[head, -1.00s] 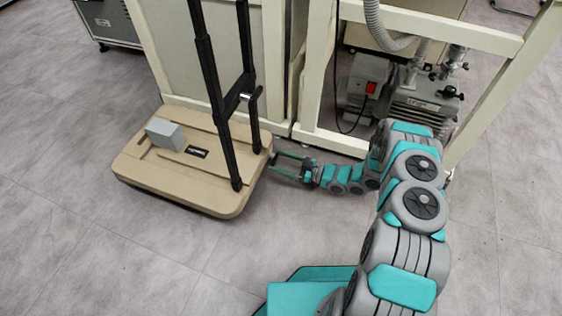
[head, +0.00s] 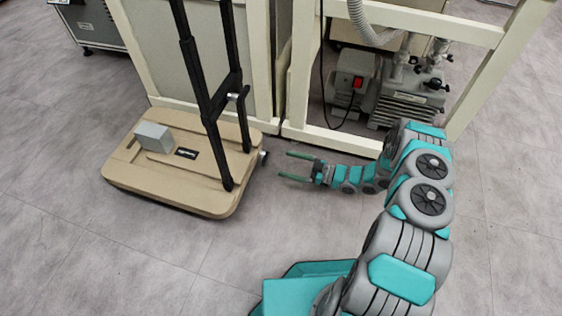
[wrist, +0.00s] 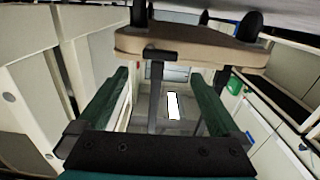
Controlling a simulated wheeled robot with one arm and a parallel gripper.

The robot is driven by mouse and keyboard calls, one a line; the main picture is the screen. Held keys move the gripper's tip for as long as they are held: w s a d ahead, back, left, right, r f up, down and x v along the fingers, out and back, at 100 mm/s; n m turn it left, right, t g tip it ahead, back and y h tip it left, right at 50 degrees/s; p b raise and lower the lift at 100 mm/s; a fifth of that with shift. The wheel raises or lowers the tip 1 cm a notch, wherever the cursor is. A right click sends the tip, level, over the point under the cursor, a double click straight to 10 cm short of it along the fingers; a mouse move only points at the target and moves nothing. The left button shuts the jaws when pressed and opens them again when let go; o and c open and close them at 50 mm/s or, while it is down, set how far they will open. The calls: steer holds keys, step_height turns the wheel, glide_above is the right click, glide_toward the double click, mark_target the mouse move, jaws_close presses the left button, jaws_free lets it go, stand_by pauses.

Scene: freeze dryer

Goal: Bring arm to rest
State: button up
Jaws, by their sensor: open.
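My gripper (head: 286,166) is open and empty at the end of my stretched arm. It is low over the floor, just right of the beige platform cart (head: 165,186), with a gap between the fingertips and the cart's edge. In the wrist view, my gripper's two green fingers (wrist: 158,98) stand wide apart with nothing between them. The cart (wrist: 190,45) shows beyond them, upside down in that view. A grey box (head: 153,137) lies on the cart.
The cart's black folding handle (head: 212,100) rises close to my gripper. A cream frame (head: 345,141) with a vacuum pump (head: 404,97) inside stands just behind my arm. The grey floor (head: 130,265) is clear in front of the cart.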

steer(key=shift+s+d, duration=0.15)
steer(key=shift+d, duration=0.15)
stand_by(0.4)
